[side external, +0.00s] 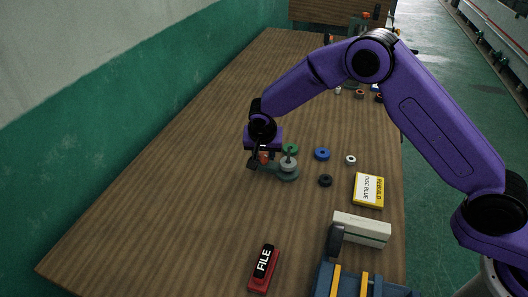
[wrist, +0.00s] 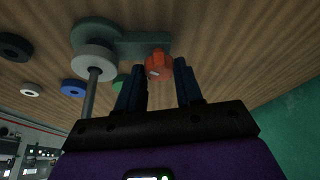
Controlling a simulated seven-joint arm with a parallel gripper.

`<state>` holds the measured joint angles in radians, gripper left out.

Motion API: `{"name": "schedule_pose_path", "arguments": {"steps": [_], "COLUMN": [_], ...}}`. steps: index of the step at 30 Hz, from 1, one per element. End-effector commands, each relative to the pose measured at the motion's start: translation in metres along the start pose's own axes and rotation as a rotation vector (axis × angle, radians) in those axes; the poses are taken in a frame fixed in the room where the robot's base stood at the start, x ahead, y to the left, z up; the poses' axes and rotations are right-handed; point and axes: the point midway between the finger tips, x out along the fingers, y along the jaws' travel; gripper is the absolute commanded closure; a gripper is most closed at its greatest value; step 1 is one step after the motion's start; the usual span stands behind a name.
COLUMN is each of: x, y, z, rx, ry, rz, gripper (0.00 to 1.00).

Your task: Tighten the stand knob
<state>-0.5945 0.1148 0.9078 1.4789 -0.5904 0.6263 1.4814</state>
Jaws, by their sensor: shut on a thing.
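The stand has a grey-green base (side external: 286,174) on the wooden table, with a pale grey disc (side external: 288,164) around its thin upright rod. In the wrist view the base (wrist: 122,42), the grey disc (wrist: 94,60) and the rod (wrist: 90,97) show at the upper left. The orange-red stand knob (wrist: 158,66) sits at the end of the base. My gripper (wrist: 160,75) has its dark fingers on either side of the knob and is shut on it. In the side view my gripper (side external: 257,160) partly hides the knob.
Loose rings lie near the stand: green (side external: 290,148), blue (side external: 322,154), white (side external: 350,160) and black (side external: 325,180). A yellow labelled box (side external: 369,190), a whitish block (side external: 362,229), a blue toolbox (side external: 340,280) and a red FILE box (side external: 263,269) stand nearer. The table's left side is clear.

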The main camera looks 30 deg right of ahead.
Motion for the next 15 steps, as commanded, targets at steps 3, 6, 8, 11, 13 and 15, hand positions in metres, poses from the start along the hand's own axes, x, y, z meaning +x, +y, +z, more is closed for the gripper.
{"name": "schedule_pose_path", "arguments": {"steps": [3, 6, 8, 11, 13, 15], "x": [0.0, 0.0001, 0.0001, 0.0001, 0.0, -0.0011], "y": [0.0004, 0.0003, 0.0002, 0.0001, 0.0001, -0.0001], "z": [0.0008, 0.0008, 0.0007, 0.0005, 0.0004, 0.0003], "rx": [0.0, 0.0, -0.001, -0.001, -0.001, -0.001], "ry": [-0.002, -0.002, -0.001, -0.001, -0.001, 0.0], "rz": [0.002, 0.001, 0.001, 0.0, 0.0, 0.0], "gripper": [0.95, 0.39, 0.39, 0.39, 0.39, 0.39]}}
